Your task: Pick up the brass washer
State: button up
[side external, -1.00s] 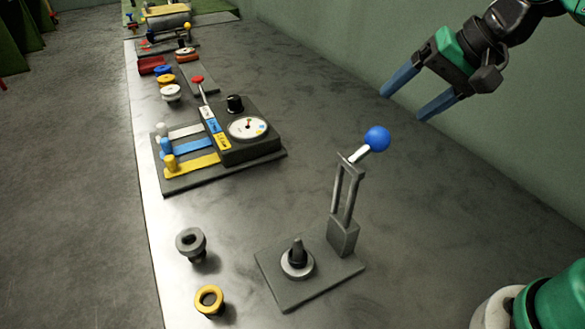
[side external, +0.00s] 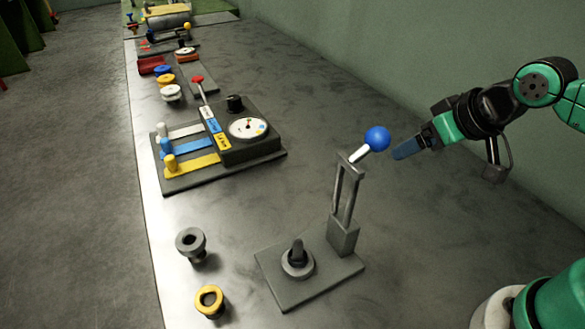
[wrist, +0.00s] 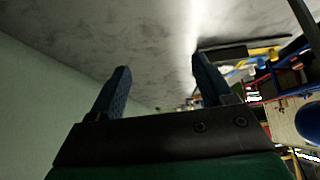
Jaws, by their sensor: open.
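The brass washer (side external: 209,301) is a yellow ring on a short dark stand at the near left edge of the bench in the side view. My gripper (side external: 398,153) is well to the right of it and higher, with its blue fingers pointing left beside the blue ball knob. In the side view the fingers overlap into one. The wrist view shows my gripper (wrist: 160,75) with its two fingers spread apart and nothing between them. I cannot make out the brass washer in the wrist view.
A lever with a blue ball knob (side external: 377,139) stands on a grey plate beside a peg (side external: 298,257). A grey ring (side external: 191,243) sits behind the brass washer. A dial panel (side external: 248,128) with coloured sliders lies farther back. The bench right of the lever is bare.

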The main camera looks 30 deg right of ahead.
jog(key=shift+o, duration=1)
